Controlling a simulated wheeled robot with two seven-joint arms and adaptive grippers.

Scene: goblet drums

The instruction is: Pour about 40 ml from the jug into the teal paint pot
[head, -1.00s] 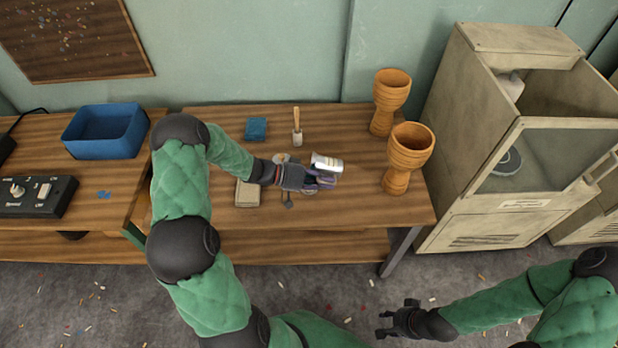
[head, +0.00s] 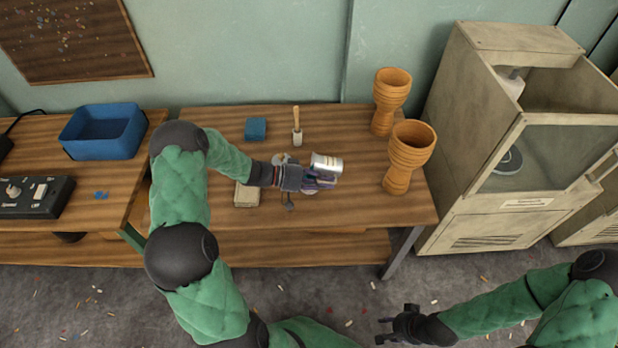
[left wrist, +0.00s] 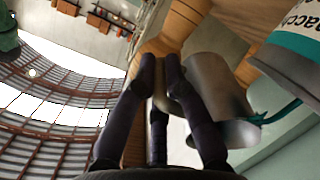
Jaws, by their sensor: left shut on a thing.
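My left gripper (head: 318,180) is over the middle of the table. In the left wrist view its dark fingers (left wrist: 165,75) are closed at a grey metal jug (left wrist: 212,85). The jug is tilted, its mouth toward the lower right. In the head view a silvery cylinder (head: 326,163), apparently the jug, lies nearly on its side at the gripper. My right gripper (head: 393,326) is open and empty.
Two orange goblet drums (head: 391,100) (head: 408,157) stand right of the gripper. A brush (head: 297,126), blue sponge-like block (head: 255,129) and beige block (head: 247,194) lie on the table (head: 365,205). A blue bin (head: 104,132) is left; a beige cabinet (head: 480,215) stands right.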

